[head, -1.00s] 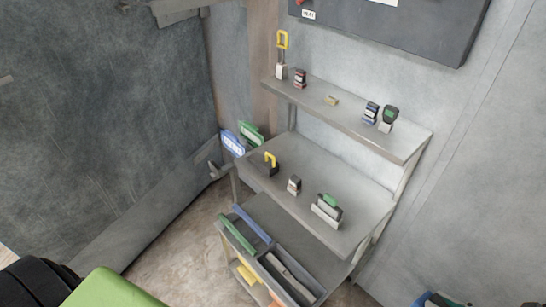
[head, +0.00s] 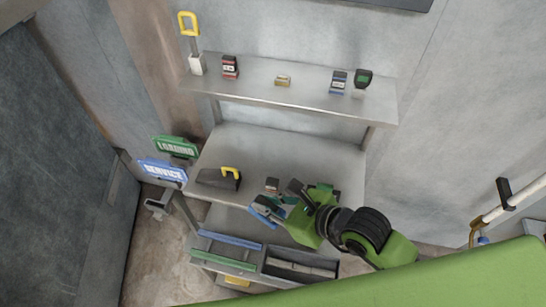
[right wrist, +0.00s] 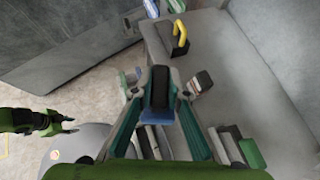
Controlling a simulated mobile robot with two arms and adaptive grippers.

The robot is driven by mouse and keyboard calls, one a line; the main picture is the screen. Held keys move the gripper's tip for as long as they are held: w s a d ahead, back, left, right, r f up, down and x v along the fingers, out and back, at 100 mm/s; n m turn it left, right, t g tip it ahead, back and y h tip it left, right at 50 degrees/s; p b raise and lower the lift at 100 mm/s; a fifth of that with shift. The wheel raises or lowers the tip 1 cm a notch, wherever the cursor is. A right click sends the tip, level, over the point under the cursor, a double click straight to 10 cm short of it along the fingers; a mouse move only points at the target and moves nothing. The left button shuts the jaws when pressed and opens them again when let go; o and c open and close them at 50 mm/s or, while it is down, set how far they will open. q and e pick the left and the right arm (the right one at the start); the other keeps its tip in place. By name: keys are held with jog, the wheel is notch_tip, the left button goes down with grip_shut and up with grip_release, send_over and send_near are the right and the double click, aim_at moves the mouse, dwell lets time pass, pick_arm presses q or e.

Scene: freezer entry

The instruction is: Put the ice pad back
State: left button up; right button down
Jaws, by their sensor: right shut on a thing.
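My right gripper (head: 276,208) is over the front edge of the middle shelf (head: 265,150). In the right wrist view the right gripper (right wrist: 160,112) is shut on a dark block with a blue lower face (right wrist: 158,117), held between its two fingers. This looks like the ice pad; the blue part (head: 262,214) also shows in the head view. It is held above the bins, apart from the shelf as far as I can tell. My left gripper (right wrist: 68,128) seems to show small at the left of the right wrist view; its jaws are unclear.
On the middle shelf are a black block with yellow handle (head: 218,179), a small dark-and-white item (right wrist: 201,84) and a green-topped item (right wrist: 250,152). Bins with blue and green rims (head: 222,260) sit below. Several small items stand on the top shelf (head: 310,93). Signs (head: 163,170) stick out left.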

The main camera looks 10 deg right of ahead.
jog(key=w+d+p, duration=0.1)
jog(key=w+d, duration=0.3)
jog(key=w, duration=0.5)
jog(key=w+d+p, duration=0.1)
jog(key=w+d, duration=0.2)
jog(key=w, duration=0.6)
jog(key=f, duration=0.6)
jog(key=shift+s+f, duration=0.25)
jog(key=shift+w+d+f, duration=0.2)
jog(key=shift+w+f, duration=0.05)
jog(key=shift+w, duration=0.1)
jog(key=shift+f, duration=0.2)
jog(key=c, duration=2)
grip_release()
jog(key=shift+r, duration=0.1)
jog(key=shift+r, duration=0.1)
